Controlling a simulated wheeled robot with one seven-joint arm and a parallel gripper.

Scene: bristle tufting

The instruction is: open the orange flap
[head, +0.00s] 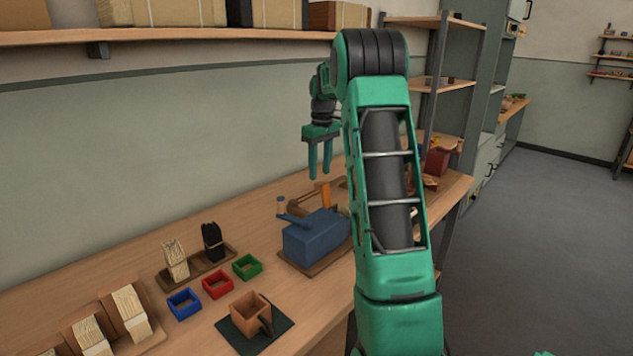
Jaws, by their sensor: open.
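A small bright orange upright piece (326,195), which looks like the orange flap, stands at the back of a blue box-shaped machine (316,240) on the workbench. Its lower part is hidden behind the machine, and I cannot tell how it is hinged. My gripper (320,176) points down with its two green fingers apart and nothing between them. In the picture it is just above the orange piece. I cannot tell how far apart they are in depth. My arm covers the bench right of the machine.
Blue (184,304), red (217,285) and green (247,267) small open boxes stand left of the machine. A brown cup-like holder (251,314) stands on a dark mat. Bristle bundles (175,259) stand behind. A wall shelf (220,37) runs above; shelving (446,87) stands at the right.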

